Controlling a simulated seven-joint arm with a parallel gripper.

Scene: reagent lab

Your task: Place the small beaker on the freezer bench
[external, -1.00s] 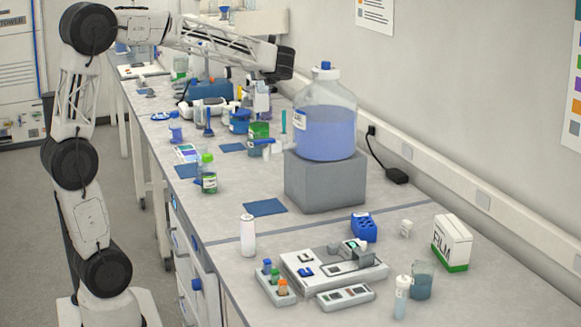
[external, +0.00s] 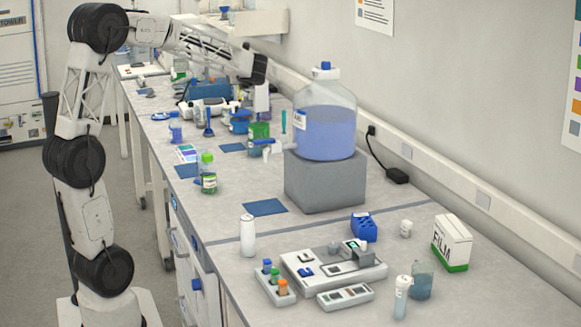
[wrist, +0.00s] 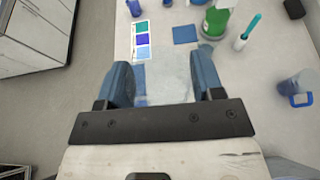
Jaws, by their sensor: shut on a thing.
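My gripper (wrist: 164,82) shows in the wrist view with its two blue fingers closed on a clear, pale small beaker (wrist: 170,72). The beaker is see-through and its outline is faint. In the external view my gripper (external: 258,70) is high over the far part of the long bench, and the held beaker cannot be made out there. The long grey bench (external: 225,180) runs from front to back. No marking shows which part is the freezer bench.
A large bottle of blue liquid (external: 325,125) stands on a grey block (external: 325,180). A green-capped bottle (external: 208,175), blue mat (external: 264,207) and white bottle (external: 248,235) stand nearer. Several lab items crowd the far bench.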

